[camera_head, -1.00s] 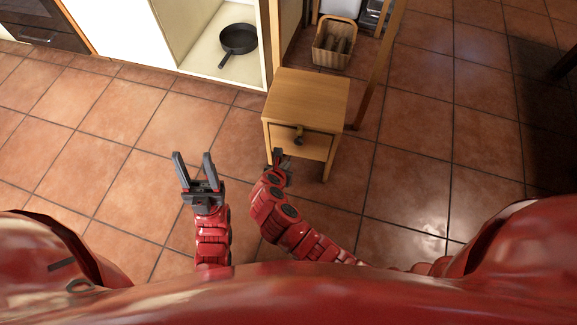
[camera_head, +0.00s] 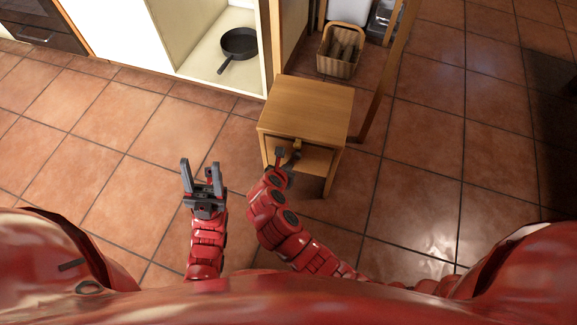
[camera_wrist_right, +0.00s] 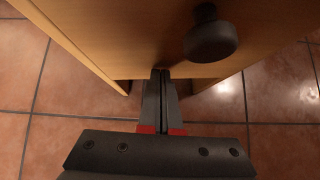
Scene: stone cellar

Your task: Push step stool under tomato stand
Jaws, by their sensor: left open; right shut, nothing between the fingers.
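A small wooden stool-like piece (camera_head: 307,103) with a flat square top, a front panel and a dark round knob stands upright on the floor in the head view. Its front panel (camera_wrist_right: 130,30) and knob (camera_wrist_right: 210,40) fill the top of the right wrist view. My right gripper (camera_head: 283,157) is shut and empty, with its tips at the lower edge of that panel, left of the knob; I cannot tell whether they touch. My left gripper (camera_head: 201,172) is open and empty over bare floor to the left. I cannot make out any tomatoes or their stand for sure.
A tall wooden post (camera_head: 382,80) stands just right of the stool, beside a wicker basket (camera_head: 340,51) behind it. An open cupboard (camera_head: 205,60) holding a black pan (camera_head: 239,44) is at the back left. The tiled floor (camera_head: 420,165) is clear to the left and right.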

